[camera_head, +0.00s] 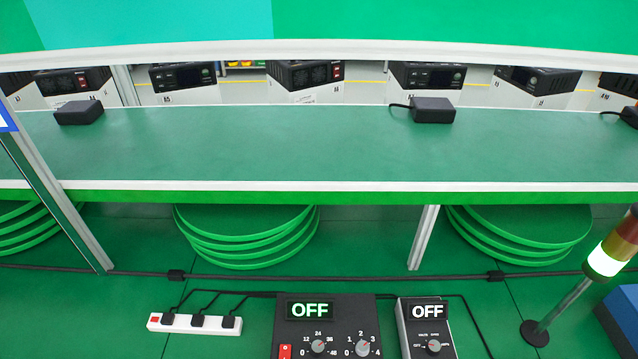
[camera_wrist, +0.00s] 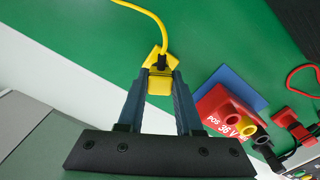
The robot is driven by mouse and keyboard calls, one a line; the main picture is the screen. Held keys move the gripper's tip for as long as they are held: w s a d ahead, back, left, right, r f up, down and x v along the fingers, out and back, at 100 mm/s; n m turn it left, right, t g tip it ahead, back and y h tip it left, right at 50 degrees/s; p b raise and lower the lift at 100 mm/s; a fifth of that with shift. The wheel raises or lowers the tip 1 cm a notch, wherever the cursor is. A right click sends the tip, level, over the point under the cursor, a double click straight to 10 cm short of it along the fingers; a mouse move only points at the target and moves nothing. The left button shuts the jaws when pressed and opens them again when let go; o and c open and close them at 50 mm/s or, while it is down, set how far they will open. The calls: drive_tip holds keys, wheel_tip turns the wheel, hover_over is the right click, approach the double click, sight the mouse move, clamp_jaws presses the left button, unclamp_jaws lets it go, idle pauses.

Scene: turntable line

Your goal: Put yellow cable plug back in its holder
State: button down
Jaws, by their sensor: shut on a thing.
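In the wrist view my gripper (camera_wrist: 160,86) is shut on the yellow cable plug (camera_wrist: 159,82), which sits between the fingertips. Its yellow cable (camera_wrist: 161,25) runs up and away to the upper left. A yellow piece (camera_wrist: 155,54) shows just behind the plug; I cannot tell whether it is part of the plug or a separate holder. A red block (camera_wrist: 218,108) marked "POS 36 V" lies to the right of the gripper, with a yellow round socket (camera_wrist: 248,131) on its side. The head view shows neither my gripper nor the plug.
In the wrist view a red plug (camera_wrist: 291,124) with a red cable and a black connector (camera_wrist: 264,146) lie right of the red block. In the head view two control boxes (camera_head: 328,335) reading OFF, a power strip (camera_head: 194,322) and a lit signal lamp (camera_head: 606,262) stand below a green shelf (camera_head: 270,150).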

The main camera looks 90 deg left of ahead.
idle(0.9)
drive_tip(key=c, duration=0.5)
unclamp_jaws()
drive_tip(key=shift+r+p, duration=3.7)
drive_tip(key=shift+p, duration=0.3)
